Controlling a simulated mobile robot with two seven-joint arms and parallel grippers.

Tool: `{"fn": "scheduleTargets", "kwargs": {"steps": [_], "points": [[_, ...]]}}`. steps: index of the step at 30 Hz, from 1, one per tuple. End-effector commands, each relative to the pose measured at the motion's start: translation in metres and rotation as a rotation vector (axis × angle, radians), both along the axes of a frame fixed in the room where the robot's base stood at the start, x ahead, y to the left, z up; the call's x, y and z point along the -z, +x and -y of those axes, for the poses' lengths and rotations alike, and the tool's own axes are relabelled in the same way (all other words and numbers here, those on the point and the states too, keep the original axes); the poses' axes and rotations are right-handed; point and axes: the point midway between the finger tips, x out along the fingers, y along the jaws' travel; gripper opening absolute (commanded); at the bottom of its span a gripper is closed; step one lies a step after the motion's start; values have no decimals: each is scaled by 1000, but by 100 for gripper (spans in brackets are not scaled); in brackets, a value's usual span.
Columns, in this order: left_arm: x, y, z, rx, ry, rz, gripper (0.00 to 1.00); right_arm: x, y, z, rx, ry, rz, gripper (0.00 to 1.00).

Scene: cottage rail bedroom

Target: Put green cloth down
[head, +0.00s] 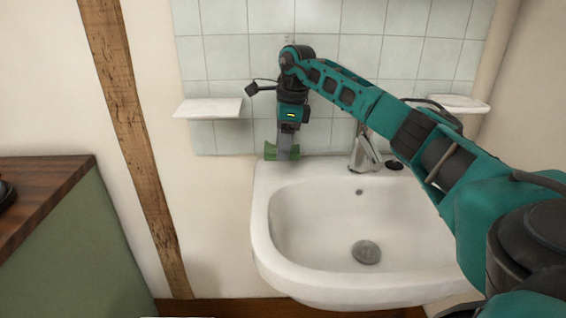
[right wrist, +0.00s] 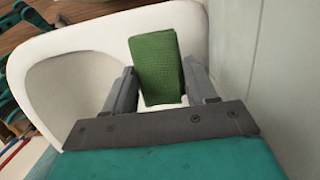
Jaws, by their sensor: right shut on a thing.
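The green cloth (right wrist: 158,68) is a folded, textured block between the two fingers of my right gripper (right wrist: 160,88) in the right wrist view. In the head view the cloth (head: 270,151) shows at the back left corner of the white sink (head: 262,235), partly hidden by the gripper. My right gripper (head: 284,153) points down and is shut on the cloth. The cloth is at the rim's level; I cannot tell whether it touches the rim. My left gripper is in neither view.
A chrome tap (head: 361,153) stands at the sink's back, with a dark round item (head: 394,165) to its right. White shelves (head: 209,108) are on the tiled wall at left and right (head: 455,103). A wooden counter (head: 45,190) is at far left. The basin is empty.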

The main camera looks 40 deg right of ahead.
Motion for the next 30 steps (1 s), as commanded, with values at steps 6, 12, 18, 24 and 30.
{"fn": "scheduleTargets", "kwargs": {"steps": [6, 12, 18, 24, 30], "points": [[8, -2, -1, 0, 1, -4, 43, 23, -1, 0, -2, 0, -1, 32], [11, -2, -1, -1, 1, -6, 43, 41, 0, 0, -3, 0, 2, 32], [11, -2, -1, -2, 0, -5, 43, 40, 0, 0, -3, 0, 2, 32], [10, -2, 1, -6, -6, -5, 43, 43, 0, 0, -3, 0, 2, 64], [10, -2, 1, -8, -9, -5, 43, 43, 0, 0, -3, 0, 2, 82]]}}
